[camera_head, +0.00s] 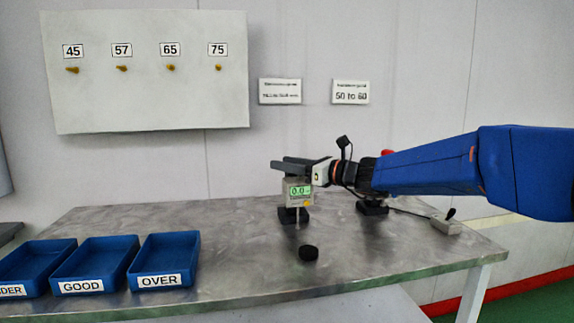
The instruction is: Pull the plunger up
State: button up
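A dial gauge (299,193) with a green display reading 0.0 stands on a dark base near the middle of the table. Its thin stem shows below the body. My gripper (287,164) comes in from the right and lies across the top of the gauge, its dark fingers pointing left. The upper end of the plunger is hidden by the fingers. I cannot tell whether they are open, shut or touching the plunger.
A black round piece (308,253) lies in front of the gauge. Blue bins (165,258) labelled GOOD and OVER, with another partly cut off, stand at the left. A small grey box (446,223) with a cable sits at the right. The table's middle left is clear.

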grip_shut()
jog(key=shift+r, duration=1.7)
grip_release()
jog(key=v, duration=1.7)
jog(key=shift+d, duration=0.2)
